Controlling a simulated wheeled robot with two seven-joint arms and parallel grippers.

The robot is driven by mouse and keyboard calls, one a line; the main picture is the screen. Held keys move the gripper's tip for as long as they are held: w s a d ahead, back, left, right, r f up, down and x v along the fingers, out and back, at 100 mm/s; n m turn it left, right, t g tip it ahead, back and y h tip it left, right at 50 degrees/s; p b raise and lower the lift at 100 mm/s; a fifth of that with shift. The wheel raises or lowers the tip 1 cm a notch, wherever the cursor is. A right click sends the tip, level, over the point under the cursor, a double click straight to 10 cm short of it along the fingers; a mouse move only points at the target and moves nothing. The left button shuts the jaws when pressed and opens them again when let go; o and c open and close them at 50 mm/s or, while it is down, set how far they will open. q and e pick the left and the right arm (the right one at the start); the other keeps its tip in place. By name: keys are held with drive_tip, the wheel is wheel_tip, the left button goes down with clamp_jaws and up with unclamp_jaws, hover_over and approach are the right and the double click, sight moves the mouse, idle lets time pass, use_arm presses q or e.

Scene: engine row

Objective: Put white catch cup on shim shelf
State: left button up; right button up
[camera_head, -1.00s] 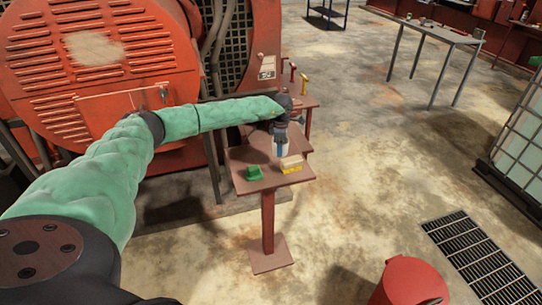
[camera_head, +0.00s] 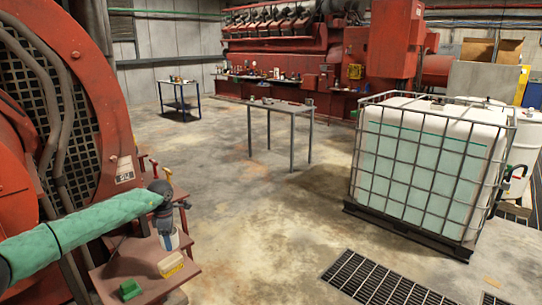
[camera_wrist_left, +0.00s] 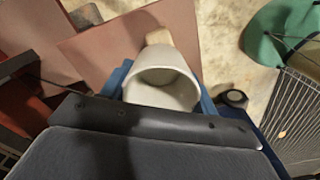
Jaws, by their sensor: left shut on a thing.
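The white catch cup (camera_wrist_left: 160,88) fills the middle of the left wrist view, its open rim facing the camera, with blue fingers on both sides. My left gripper (camera_head: 168,240) is shut on it, and the cup's white side (camera_head: 175,239) shows below the wrist in the head view. The cup is over the small red stand (camera_head: 148,249); whether it touches the top I cannot tell. I cannot tell for sure which surface is the shim shelf. My right gripper is not in view.
A yellow box (camera_head: 171,264) and a green block (camera_head: 130,289) sit on the stand. A grey table (camera_head: 283,107) with small items stands beyond open floor. A caged white tank (camera_head: 430,165) stands right, a floor grate (camera_head: 375,282) in front. A blue-legged table (camera_head: 178,83) is farther back.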

use_arm(q)
drive_tip(key=m, duration=0.2)
drive_tip(key=shift+s+m, duration=0.15)
drive_tip(key=shift+m, duration=0.25)
drive_tip(key=s+d+r+m, duration=0.3)
drive_tip(key=s+d+m, duration=0.6)
drive_tip(key=s+d, duration=0.1)
drive_tip(key=s+d+r+m, duration=0.3)
drive_tip(key=s+d+m, duration=0.7)
drive_tip(key=s+d, duration=0.1)
drive_tip(key=shift+r, duration=0.35)
drive_tip(key=shift+a, duration=0.15)
